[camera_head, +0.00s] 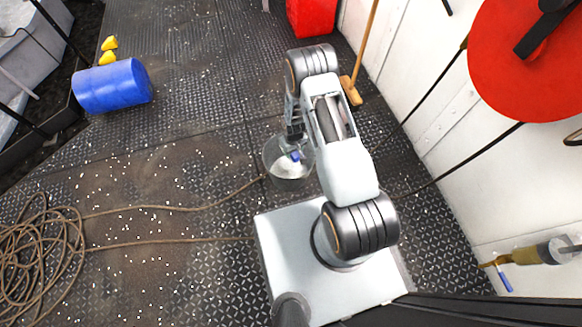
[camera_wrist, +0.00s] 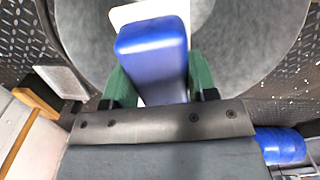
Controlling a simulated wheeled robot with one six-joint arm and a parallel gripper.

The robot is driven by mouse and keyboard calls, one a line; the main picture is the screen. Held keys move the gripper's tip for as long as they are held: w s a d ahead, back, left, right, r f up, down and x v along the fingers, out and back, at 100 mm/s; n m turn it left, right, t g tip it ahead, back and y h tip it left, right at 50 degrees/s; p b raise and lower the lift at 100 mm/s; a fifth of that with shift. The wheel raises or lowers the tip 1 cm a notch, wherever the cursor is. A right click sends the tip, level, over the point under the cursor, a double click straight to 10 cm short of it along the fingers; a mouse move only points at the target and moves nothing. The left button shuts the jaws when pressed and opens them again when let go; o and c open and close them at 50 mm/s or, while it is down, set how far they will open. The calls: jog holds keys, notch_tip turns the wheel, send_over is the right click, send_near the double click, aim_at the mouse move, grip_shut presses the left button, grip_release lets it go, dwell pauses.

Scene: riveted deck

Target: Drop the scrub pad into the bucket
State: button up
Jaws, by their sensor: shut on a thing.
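The scrub pad looks like a blue block (camera_wrist: 152,50) with a white part showing beyond it in the wrist view. My gripper (camera_wrist: 160,80) has its two green fingers shut on the blue part. The grey round bucket (camera_head: 274,168) stands on the deck in front of my base. In the wrist view the bucket (camera_wrist: 245,35) fills the background behind the pad. In the head view the blue of the pad (camera_head: 296,156) shows against the bucket's opening, below my gripper. The exact height of the pad relative to the rim cannot be told. My forearm hides part of the view beside the bucket.
A brown hose (camera_head: 40,250) lies coiled at left, with strands running toward the bucket. A blue drum (camera_head: 112,86) lies at upper left near yellow objects (camera_head: 109,50). A wooden broom (camera_head: 351,90) leans by the white wall at right. The deck left of the bucket is mostly clear.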

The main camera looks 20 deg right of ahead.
jog(key=o, duration=1)
jog(key=shift+o, duration=0.2)
jog(key=shift+r, duration=0.1)
notch_tip(320, 180, up, 14)
jog(key=p, duration=0.5)
jog(key=shift+f, duration=0.2)
